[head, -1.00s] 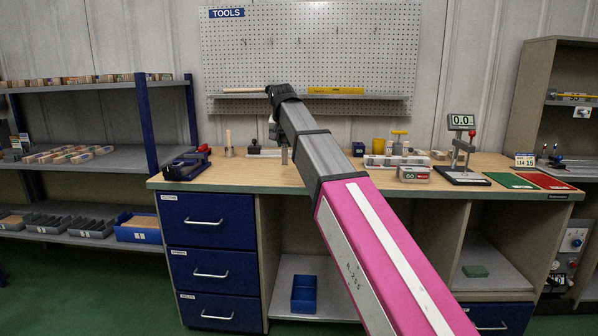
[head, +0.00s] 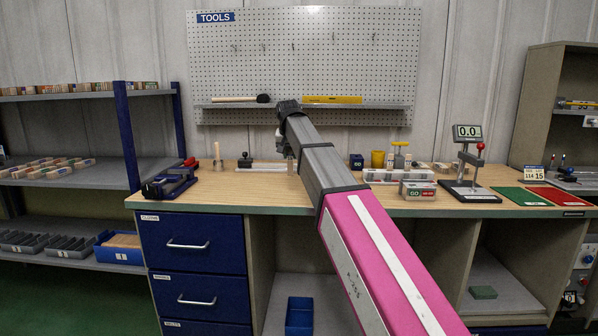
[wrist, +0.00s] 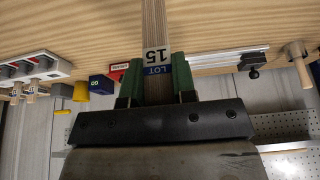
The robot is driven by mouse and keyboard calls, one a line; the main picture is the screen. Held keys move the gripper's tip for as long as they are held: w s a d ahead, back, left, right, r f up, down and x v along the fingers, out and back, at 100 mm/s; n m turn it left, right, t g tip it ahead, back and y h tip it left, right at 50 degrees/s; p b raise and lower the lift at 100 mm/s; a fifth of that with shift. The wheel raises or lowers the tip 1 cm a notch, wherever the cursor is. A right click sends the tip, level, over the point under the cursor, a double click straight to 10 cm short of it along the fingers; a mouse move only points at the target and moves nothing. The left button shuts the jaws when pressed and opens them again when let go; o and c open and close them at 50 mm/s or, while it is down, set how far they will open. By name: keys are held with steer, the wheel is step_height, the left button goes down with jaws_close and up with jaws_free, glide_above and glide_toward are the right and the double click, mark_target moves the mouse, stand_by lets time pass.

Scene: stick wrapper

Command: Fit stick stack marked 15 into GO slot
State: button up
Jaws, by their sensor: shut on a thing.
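My gripper (wrist: 157,80) is shut on the stick stack (wrist: 155,25). The bundle of pale sticks has a white and blue label reading "LOT 15", upside down in the wrist view. In the head view the gripper and stack are mostly hidden behind my arm, above the back of the bench. The gauge block (head: 417,190) with a green GO label and a red label stands on the bench, to the right of my arm. Its slots cannot be made out. A red-faced block (wrist: 118,69), likely the same one, shows in the wrist view.
On the wooden bench (head: 230,192) stand a blue cube (head: 356,161), a yellow cup (head: 377,159), a white holder (head: 398,175), a gauge stand reading 0.0 (head: 467,132), green (head: 521,197) and red (head: 560,196) mats and a clamp (head: 170,178). The front centre-left surface is clear.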

steer(key=shift+w+d+f, duration=0.55)
steer(key=shift+d+f, duration=0.05)
steer(key=shift+f, duration=0.55)
steer(key=shift+w+d+f, duration=0.55)
steer(key=shift+w+f, duration=0.05)
steer(key=shift+f, duration=0.55)
steer(key=shift+w+d+f, duration=0.55)
steer(key=shift+d+f, duration=0.05)
steer(key=shift+f, duration=0.55)
steer(key=shift+f, duration=0.1)
steer(key=o, duration=0.9)
